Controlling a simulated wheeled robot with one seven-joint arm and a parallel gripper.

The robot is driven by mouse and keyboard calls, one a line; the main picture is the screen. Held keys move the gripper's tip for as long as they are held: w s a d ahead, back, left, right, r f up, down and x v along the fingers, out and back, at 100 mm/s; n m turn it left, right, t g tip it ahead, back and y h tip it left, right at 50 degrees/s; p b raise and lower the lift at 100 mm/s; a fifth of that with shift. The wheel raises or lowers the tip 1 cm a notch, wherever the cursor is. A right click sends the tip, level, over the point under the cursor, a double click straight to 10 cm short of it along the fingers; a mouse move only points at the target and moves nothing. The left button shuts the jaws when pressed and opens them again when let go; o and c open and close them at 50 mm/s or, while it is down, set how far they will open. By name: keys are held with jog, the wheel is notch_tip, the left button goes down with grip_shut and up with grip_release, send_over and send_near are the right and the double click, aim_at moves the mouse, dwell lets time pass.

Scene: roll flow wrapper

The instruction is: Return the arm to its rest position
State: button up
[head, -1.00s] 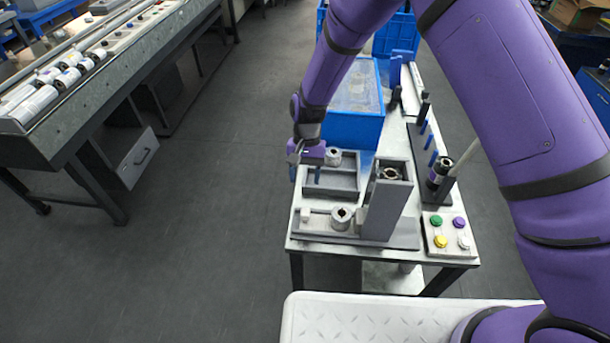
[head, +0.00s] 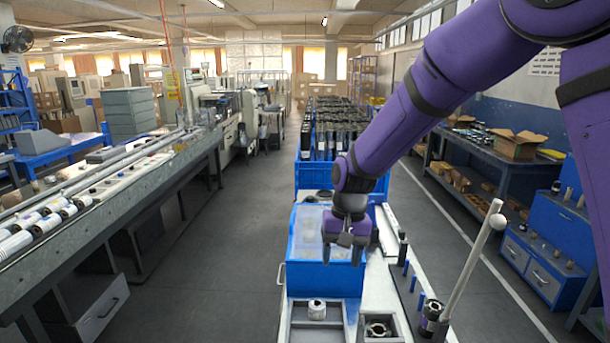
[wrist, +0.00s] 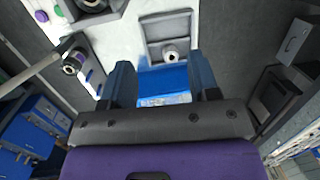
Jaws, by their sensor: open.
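My purple arm reaches in from the upper right of the head view. My gripper (head: 346,240) hangs above the blue bin (head: 325,279), pointing down. Its two dark fingers show apart in the wrist view (wrist: 164,86), with nothing between them but the bin's blue edge (wrist: 166,78) below. A white roll (head: 317,309) with a dark core stands in the grey tray (head: 292,332) in front of the bin, clear of my gripper. The roll also shows in the wrist view (wrist: 171,57).
A dark-cored part (head: 378,329) sits right of the tray. A pale slanted rod (head: 470,262) rises at the bench's right. A long conveyor table (head: 150,205) with rolls stands left. A blue crate of dark items (head: 325,175) is behind. The aisle floor is free.

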jog(key=s+d+r+t, duration=0.2)
jog(key=s+d+r, duration=0.2)
jog(key=d+r, duration=0.25)
jog(key=s+d+r+t, duration=0.1)
jog(key=s+d+r, duration=0.45)
jog(key=r, duration=0.25)
jog(key=s+d+r+t, duration=0.2)
jog(key=s+d, duration=0.3)
jog(key=s, duration=0.3)
jog(key=s+d+r+t+h, duration=0.1)
jog(key=s+d+r, duration=0.2)
jog(key=s+d, duration=0.2)
jog(key=shift+s+d+t, duration=0.35)
jog(key=shift+s+t, duration=0.05)
jog(key=shift+s, duration=0.95)
